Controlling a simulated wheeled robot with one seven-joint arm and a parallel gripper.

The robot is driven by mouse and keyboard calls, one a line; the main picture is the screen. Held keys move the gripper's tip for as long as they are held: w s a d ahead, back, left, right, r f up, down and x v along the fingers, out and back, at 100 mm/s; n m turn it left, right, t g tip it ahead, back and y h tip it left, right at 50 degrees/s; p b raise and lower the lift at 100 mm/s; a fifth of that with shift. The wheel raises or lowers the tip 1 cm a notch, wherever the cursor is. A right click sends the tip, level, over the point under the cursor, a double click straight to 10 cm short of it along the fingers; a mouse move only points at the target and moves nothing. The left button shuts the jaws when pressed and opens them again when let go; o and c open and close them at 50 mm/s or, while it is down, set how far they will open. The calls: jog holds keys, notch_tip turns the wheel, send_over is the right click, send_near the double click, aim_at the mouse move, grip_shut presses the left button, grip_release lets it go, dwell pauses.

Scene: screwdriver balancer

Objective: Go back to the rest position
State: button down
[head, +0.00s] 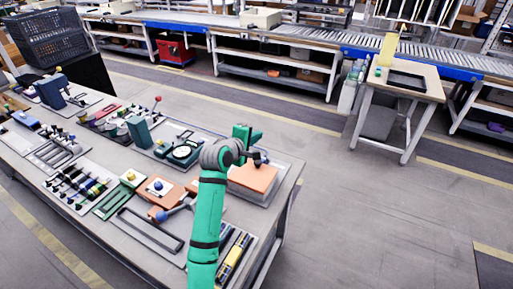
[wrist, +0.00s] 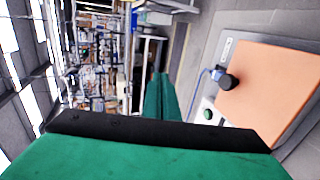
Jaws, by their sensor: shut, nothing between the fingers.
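My gripper (wrist: 160,82) shows in the wrist view as two green fingers close together with nothing between them. In the head view my green arm reaches up from the bottom over the right part of the workbench (head: 285,190). It bends at a grey joint, and its far end is above an orange panel (head: 255,180) near the bench's right edge. The gripper's fingertips are hard to make out there. The orange panel also shows in the wrist view (wrist: 270,95), right of the fingers and apart from them, with a dark round knob (wrist: 228,82) at its left edge.
The bench holds many tools and trays, among them a teal stand (head: 140,132) and a yellow-black tool (head: 234,256) by the arm. A small table (head: 425,90) stands at right, a conveyor (head: 290,35) behind. The floor right of the bench is clear.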

jog(key=s+d+f+n+h, duration=0.2)
jog(key=s+d+n+h, duration=0.35)
jog(key=s+d, duration=0.55)
jog(key=s+d+f+n+t+h, duration=0.1)
jog(key=s+d+n+t+h, duration=0.1)
jog(key=s+n, duration=0.45)
jog(key=s+d+f+n+t+h, duration=0.1)
jog(key=s+n+h, duration=0.1)
jog(key=s+n, duration=0.5)
jog(key=s+a+f+m+y, duration=0.4)
jog(key=s+a+m+y, duration=0.1)
jog(key=s+m, duration=0.5)
jog(key=s+a+f+m+y, duration=0.4)
jog(key=s+m, duration=0.6)
jog(key=s, duration=0.5)
jog(key=s+a+f+m+y, duration=0.5)
jog(key=s+a+m+y, duration=0.2)
jog(key=s+a+m, duration=0.3)
jog(key=s, duration=0.3)
jog(key=shift+m+y, duration=0.35)
jog(key=shift+m, duration=0.05)
